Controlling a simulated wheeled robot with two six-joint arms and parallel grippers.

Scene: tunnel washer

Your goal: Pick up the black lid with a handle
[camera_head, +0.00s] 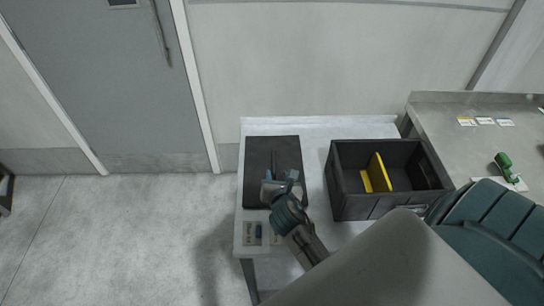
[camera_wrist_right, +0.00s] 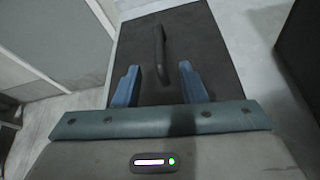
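The black lid (camera_head: 259,152) lies flat on the left part of the white table in the head view. In the right wrist view the lid (camera_wrist_right: 205,40) fills the middle, with its raised bar handle (camera_wrist_right: 160,52) running away from me. My right gripper (camera_head: 281,183) is over the near part of the lid in the head view. In the wrist view its two blue fingers (camera_wrist_right: 158,84) are spread apart, one on each side of the handle's near end, with nothing between them touching. The left gripper is not in view.
A black crate (camera_head: 356,213) with a yellow divider (camera_head: 381,172) stands right of the lid on the white table (camera_head: 320,128). A steel bench (camera_head: 440,115) with a green object (camera_head: 503,161) is at the right. Labels lie near the table's front edge.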

